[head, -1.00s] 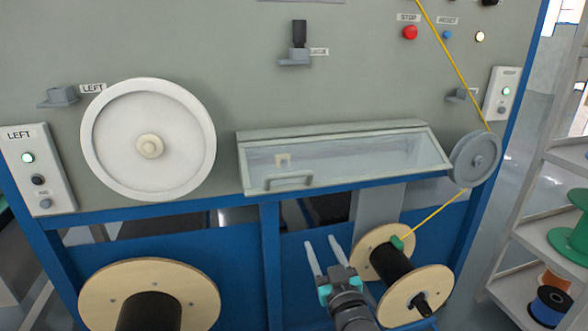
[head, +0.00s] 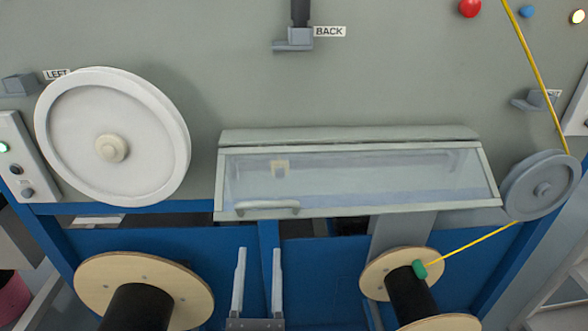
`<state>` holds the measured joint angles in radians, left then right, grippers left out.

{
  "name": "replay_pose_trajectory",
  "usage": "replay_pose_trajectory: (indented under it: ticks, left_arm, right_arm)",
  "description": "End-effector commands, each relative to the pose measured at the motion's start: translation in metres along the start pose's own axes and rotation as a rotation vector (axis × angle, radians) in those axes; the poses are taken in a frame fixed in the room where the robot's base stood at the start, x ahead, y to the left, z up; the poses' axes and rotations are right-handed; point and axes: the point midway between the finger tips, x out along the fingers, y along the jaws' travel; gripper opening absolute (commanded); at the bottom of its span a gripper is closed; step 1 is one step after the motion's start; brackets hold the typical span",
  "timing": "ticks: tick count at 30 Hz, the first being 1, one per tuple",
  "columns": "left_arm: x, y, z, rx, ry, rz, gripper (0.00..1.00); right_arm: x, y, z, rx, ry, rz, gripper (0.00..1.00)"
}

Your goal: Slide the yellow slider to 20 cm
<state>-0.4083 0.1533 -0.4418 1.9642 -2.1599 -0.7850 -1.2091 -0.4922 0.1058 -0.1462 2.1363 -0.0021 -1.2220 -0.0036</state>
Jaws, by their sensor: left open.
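Any scale marks are too small to read. My left gripper (head: 257,285) is open and empty, its two fingers pointing up, below the handle and apart from it. My right gripper is not in view.
A white wheel (head: 160,170) is left of the box and a grey pulley (head: 519,188) right of it. A yellow cable (head: 470,247) runs from the pulley to the right spool (head: 375,268). Another spool (head: 95,280) stands at lower left. A blue frame rail (head: 180,207) runs below the box.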

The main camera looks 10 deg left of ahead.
Motion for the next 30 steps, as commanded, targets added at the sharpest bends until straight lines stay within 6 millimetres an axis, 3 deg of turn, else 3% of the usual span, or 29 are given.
replay_pose_trajectory:
  ticks: [3,8,24,30]
  left_arm:
    - [-0.001,-0.012,0.005,0.096,-0.037,-0.046,0.54]
    - [0.006,-0.016,0.007,0.126,-0.05,-0.056,0.54]
    - [0.112,-0.021,0.013,0.119,-0.05,-0.051,0.54]
    - [0.139,-0.023,0.013,0.119,-0.048,-0.053,0.54]
  right_arm:
    - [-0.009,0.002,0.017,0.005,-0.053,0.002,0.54]
    - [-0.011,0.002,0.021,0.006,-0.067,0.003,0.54]
    - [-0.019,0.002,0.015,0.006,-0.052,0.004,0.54]
    - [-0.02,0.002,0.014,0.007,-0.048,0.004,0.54]
